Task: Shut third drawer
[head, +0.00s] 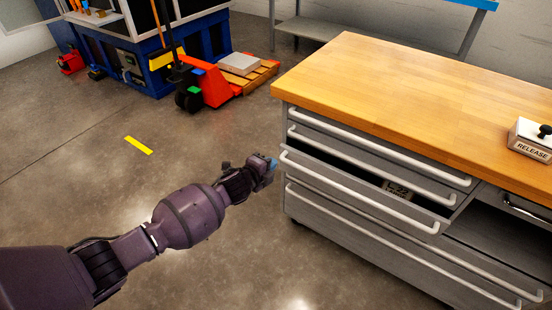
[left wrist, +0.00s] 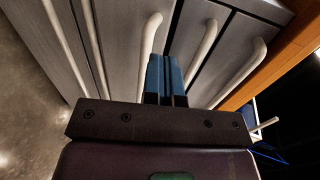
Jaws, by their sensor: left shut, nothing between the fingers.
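The third drawer (head: 345,194) of the grey cabinet is pulled out, with a dark gap behind its front. A box with a label reading C-22 (head: 397,189) shows inside. Its long pale handle (head: 375,196) runs along the front. My left gripper (head: 273,164) is shut and empty, at the left end of the drawer front. In the left wrist view its blue fingers (left wrist: 166,76) point at the drawer fronts, beside a curved handle (left wrist: 150,38). I cannot tell whether they touch. My right gripper is not in view.
The wooden worktop (head: 400,90) tops the cabinet, with a RELEASE box (head: 532,138) at its right. An orange pallet truck (head: 215,88) stands at the back. The floor (head: 200,160) left of the cabinet is clear, with a yellow strip (head: 138,145).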

